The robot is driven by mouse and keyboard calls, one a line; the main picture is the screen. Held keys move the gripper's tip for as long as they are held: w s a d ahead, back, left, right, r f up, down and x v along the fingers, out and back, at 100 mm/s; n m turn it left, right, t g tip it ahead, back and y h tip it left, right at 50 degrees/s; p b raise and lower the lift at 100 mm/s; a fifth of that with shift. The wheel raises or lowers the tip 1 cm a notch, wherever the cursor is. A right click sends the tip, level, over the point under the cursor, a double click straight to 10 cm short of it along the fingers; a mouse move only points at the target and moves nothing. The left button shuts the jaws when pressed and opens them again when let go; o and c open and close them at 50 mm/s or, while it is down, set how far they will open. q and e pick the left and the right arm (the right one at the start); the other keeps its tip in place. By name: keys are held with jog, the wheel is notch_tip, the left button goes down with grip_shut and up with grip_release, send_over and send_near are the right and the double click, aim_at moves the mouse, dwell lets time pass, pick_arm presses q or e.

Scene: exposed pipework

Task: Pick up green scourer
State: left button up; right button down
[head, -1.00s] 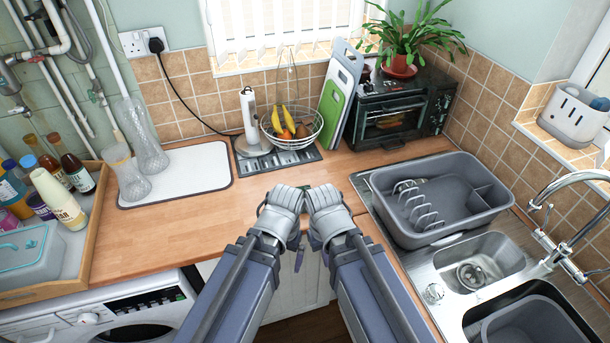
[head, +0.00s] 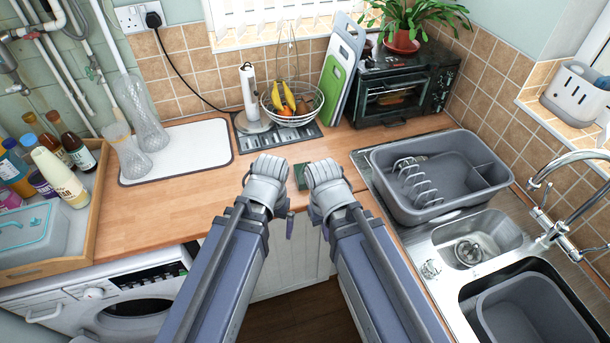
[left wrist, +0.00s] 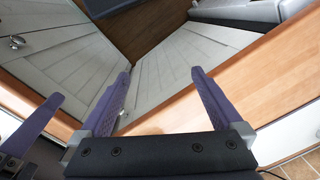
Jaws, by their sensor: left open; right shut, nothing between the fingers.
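A small dark green block, the green scourer (head: 300,174), lies on the wooden worktop. It shows in the head view in the gap between my two grippers, and part of it is hidden by them. My left gripper (head: 271,188) is just left of it and above the worktop's front edge. Its two purple fingers are apart and empty in the left wrist view (left wrist: 163,75). My right gripper (head: 325,190) is just right of the scourer and is shut, with nothing in it. The scourer cannot be seen in the left wrist view.
A grey dish basin (head: 440,215) stands beside the sink (head: 480,240) at right. A fruit basket (head: 291,121) and a toaster oven (head: 405,88) stand behind. A white mat (head: 195,150) with glass vases and a bottle tray (head: 95,215) are at left. Worktop between is clear.

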pick_arm(q)
jog(key=w+a+r+n, duration=0.1)
jog(key=w+a+n, duration=0.1)
jog(key=w+a, duration=0.3)
jog(key=n+p, duration=0.1)
jog(key=n, duration=0.2)
send_over(305, 174)
jog(key=shift+s+a+r+h, duration=0.15)
jog(key=shift+a+r+h, duration=0.05)
jog(key=shift+h, duration=0.2)
jog(key=shift+s+a+f, duration=0.1)
jog(key=shift+f, duration=0.25)
jog(key=f+b, duration=0.7)
jog(key=shift+w+d+f+b, duration=0.15)
jog(key=shift+w+d+b, duration=0.15)
jog(key=shift+b, duration=0.1)
jog(key=shift+s, duration=0.1)
